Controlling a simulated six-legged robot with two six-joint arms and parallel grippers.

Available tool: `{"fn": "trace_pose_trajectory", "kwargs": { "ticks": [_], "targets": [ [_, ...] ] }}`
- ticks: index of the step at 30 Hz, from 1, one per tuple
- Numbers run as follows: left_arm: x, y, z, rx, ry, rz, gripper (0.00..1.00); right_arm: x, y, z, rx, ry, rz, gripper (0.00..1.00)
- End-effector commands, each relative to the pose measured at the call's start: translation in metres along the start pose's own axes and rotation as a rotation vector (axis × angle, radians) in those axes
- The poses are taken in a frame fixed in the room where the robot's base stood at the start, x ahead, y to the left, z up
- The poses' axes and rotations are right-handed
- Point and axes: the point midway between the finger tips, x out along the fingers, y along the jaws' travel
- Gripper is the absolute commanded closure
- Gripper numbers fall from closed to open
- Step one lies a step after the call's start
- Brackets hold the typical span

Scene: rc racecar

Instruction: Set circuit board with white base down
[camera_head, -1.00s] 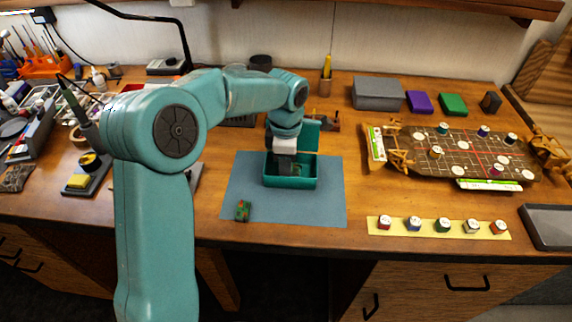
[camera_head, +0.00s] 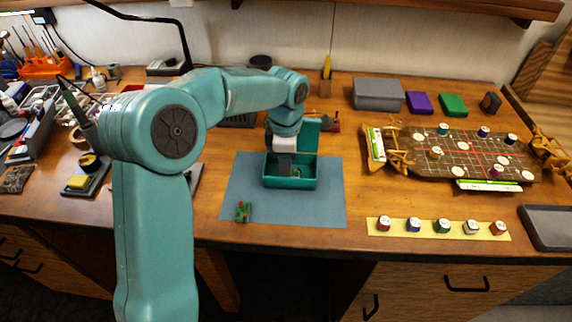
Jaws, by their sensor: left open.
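A small green circuit board with red parts (camera_head: 243,211) lies on the blue mat (camera_head: 325,207), in front and left of an open teal box (camera_head: 290,183). I cannot tell the colour of its base. Something small and greenish (camera_head: 297,172) shows inside the box, partly hidden; it may be another board. My left gripper (camera_head: 284,170) points down into the box from above. It is open, and its fingertips are small and partly hidden by the box's front wall. My right gripper is not in view.
To the right stand a brown game-like board (camera_head: 455,155) with small round pieces and a yellow strip (camera_head: 440,228) with several coloured pots. A grey box (camera_head: 378,94) is at the back. Tools crowd the left. The mat right of the teal box is clear.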

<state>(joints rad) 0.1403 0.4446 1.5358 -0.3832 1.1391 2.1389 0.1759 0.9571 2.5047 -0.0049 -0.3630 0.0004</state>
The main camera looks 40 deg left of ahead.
Motion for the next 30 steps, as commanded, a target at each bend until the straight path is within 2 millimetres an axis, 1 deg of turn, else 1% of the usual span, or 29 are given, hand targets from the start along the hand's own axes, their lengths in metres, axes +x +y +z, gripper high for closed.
{"fn": "trace_pose_trajectory", "kwargs": {
  "ticks": [1, 6, 9, 12, 15, 18, 30],
  "targets": [
    [-0.012, 0.001, 0.000, 0.000, -0.002, 0.005, 0.59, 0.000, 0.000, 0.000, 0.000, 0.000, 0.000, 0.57],
    [-0.054, 0.000, 0.001, 0.000, -0.003, 0.004, 0.59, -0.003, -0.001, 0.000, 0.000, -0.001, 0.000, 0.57],
    [-0.075, 0.000, 0.001, 0.000, -0.003, 0.004, 0.59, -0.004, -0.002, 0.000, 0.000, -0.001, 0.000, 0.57],
    [-0.091, 0.000, 0.001, 0.000, -0.002, 0.002, 0.59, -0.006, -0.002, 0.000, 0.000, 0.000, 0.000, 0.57],
    [-0.100, 0.000, 0.000, 0.001, -0.001, 0.001, 0.59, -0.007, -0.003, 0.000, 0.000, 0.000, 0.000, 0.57],
    [-0.104, 0.000, 0.000, 0.001, -0.001, 0.000, 0.59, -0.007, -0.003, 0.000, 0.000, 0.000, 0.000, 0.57],
    [-0.104, 0.000, 0.000, 0.000, -0.001, 0.000, 0.59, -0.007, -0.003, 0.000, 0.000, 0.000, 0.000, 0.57]
  ]
}}
